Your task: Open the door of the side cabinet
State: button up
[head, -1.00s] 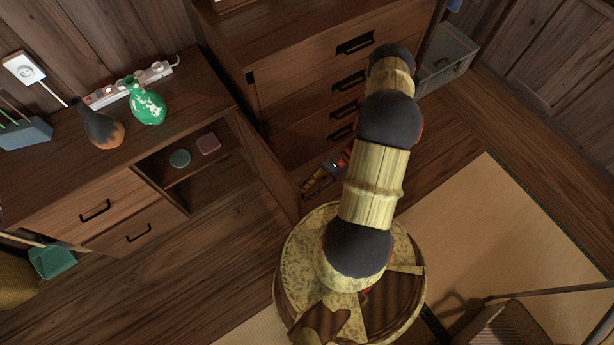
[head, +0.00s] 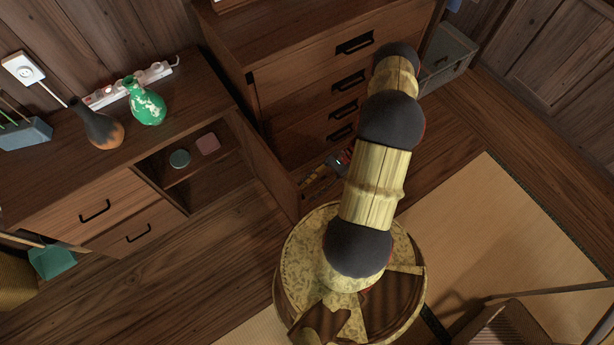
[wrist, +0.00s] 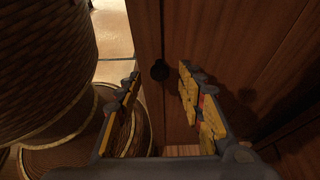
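The side cabinet (head: 105,180) stands at the left in the head view. Its door (head: 262,165) stands open, swung out from the right end of the cabinet, so the inside shows. My gripper (head: 322,176) is low on the right side of this door, partly hidden by my arm. In the wrist view my gripper (wrist: 160,82) has its two fingers spread apart, with a brown wooden panel beyond them. A small dark knob (wrist: 160,70) on that panel shows between the fingertips. I cannot tell whether a finger touches the panel.
A pink block (head: 208,143) and a teal round item (head: 180,158) lie inside the cabinet. A green vase (head: 146,103), a dark vase (head: 103,128) and a power strip (head: 130,83) are on top. A drawer chest (head: 330,75) stands close behind. Tatami (head: 500,230) at right is mostly clear.

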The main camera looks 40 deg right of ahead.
jog(key=v, duration=1)
jog(key=shift+d, duration=0.15)
jog(key=s+a+n+g, duration=0.1)
jog(key=s+a, duration=0.1)
jog(key=s, duration=0.2)
jog(key=w+a+r+n+g+h, duration=0.1)
jog(key=w+r+n+h, duration=0.15)
jog(key=r, duration=0.65)
jog(key=w+a+r+n+g+h, duration=0.15)
jog(key=r+n+h, duration=0.25)
jog(key=r, duration=0.5)
jog(key=w+r+n+g+h, duration=0.1)
jog(key=w+r+n+h, duration=0.2)
jog(key=r, duration=0.7)
jog(key=a+r+n+t+h+p, duration=0.1)
jog(key=a+r+n+t, duration=0.3)
jog(key=a+r, duration=0.6)
jog(key=s+a+r+n+t+h+p, duration=0.1)
jog(key=a+r+n+t+h, duration=0.2)
jog(key=a+r, duration=0.7)
notch_tip(320, 180, up, 4)
jog(key=shift+s+r+n+t, duration=0.1)
jog(key=shift+s+n+t, duration=0.3)
jog(key=shift+n, duration=0.75)
